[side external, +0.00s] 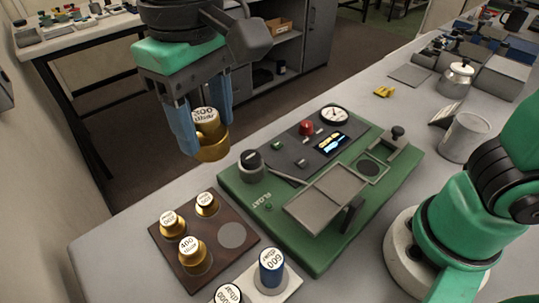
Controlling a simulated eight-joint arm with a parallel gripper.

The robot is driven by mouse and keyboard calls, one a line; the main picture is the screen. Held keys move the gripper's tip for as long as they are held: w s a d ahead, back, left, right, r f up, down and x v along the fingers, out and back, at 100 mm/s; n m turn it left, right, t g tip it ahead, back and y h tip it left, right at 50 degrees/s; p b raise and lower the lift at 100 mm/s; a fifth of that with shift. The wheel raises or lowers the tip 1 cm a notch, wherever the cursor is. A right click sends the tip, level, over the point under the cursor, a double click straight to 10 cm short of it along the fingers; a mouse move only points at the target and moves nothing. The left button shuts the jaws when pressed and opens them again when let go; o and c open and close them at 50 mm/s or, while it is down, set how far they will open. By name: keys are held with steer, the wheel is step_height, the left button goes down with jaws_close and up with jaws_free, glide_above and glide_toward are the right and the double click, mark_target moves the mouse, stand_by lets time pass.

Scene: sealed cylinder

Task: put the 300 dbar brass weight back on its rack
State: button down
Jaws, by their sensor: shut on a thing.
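My gripper (207,126) is shut on a brass weight (212,148) with a white top label; the label's first digit is hard to read, followed by "00 dbar". The gripper holds it upright in the air, above and behind the brown wooden rack (164,240). The rack lies at the lower left of the table. Three brass weights stand on it: one at the left (171,222), one at the back (207,204) and one labelled 400 at the front (195,258). A bare grey round spot (232,235) shows at the rack's right.
A green bench unit (328,252) with a gauge, knobs and a grey plate stands right of the rack. A blue weight labelled 600 (271,267) stands on a pale tray (289,287) in front. A metal mug (464,137) and a kettle (457,80) stand further right.

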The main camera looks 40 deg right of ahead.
step_height(320, 180, down, 19)
steer(key=shift+r, duration=0.1)
stand_by(0.4)
steer(key=shift+c, duration=1.3)
jaws_free()
step_height(320, 180, up, 12)
steer(key=w+d+f+m+t, duration=0.1)
steer(key=d+m+t, duration=0.2)
steer(key=d, duration=1.7)
steer(key=t, duration=0.4)
steer(key=shift+w, duration=0.3)
